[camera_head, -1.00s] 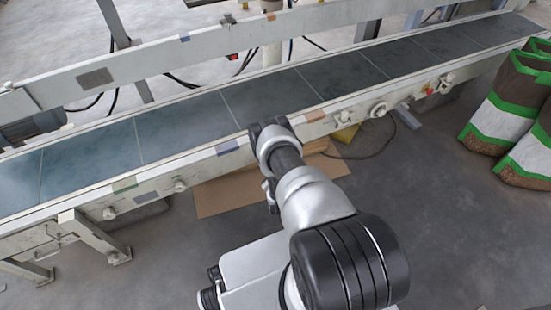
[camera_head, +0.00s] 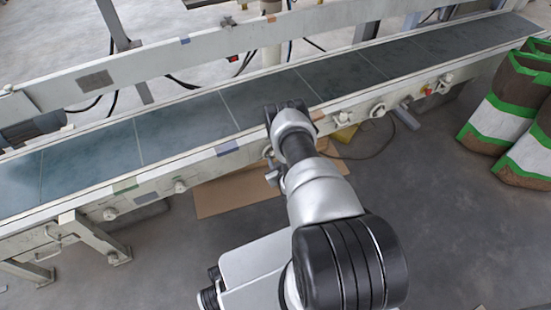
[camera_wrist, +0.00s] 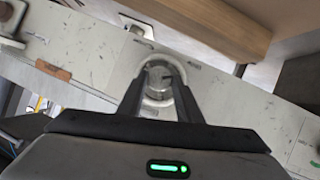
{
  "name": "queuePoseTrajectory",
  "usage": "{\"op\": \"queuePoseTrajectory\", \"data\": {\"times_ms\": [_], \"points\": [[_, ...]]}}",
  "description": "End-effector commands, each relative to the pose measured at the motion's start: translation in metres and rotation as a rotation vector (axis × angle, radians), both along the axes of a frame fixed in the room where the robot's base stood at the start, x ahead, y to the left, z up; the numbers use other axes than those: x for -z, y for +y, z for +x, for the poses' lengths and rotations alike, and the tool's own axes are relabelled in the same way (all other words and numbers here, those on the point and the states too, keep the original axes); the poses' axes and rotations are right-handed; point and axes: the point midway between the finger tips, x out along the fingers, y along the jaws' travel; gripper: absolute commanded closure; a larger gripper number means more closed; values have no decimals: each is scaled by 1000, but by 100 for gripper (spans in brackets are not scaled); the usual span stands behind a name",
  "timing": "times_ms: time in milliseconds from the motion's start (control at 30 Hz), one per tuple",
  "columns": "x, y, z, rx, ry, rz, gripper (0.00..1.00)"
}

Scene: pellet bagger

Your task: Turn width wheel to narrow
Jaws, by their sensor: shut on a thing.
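In the wrist view, a round, pale metal wheel (camera_wrist: 160,82) sits on the white side rail of the conveyor. My gripper (camera_wrist: 163,80) has one dark finger on each side of the wheel and is shut on it. Parts of the wheel's rim are hidden by the fingers. Which setting the wheel stands at cannot be read. In the head view my arm reaches to the near rail and hides the gripper and the gripped wheel.
The long conveyor belt (camera_head: 180,127) runs across behind the rail. Other knobs (camera_head: 378,110) line the rail. Cardboard (camera_head: 235,192) lies on the floor below. Green, white and brown bags (camera_head: 500,115) stand at the right. The grey floor (camera_head: 430,220) at front right is clear.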

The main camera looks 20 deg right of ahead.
Motion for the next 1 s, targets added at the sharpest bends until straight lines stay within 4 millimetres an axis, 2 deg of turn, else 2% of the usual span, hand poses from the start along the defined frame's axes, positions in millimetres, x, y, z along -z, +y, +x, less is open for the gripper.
{"op": "queuePoseTrajectory", "data": {"times_ms": [1000], "points": [[0,-16,1,2,28,961,90]]}}
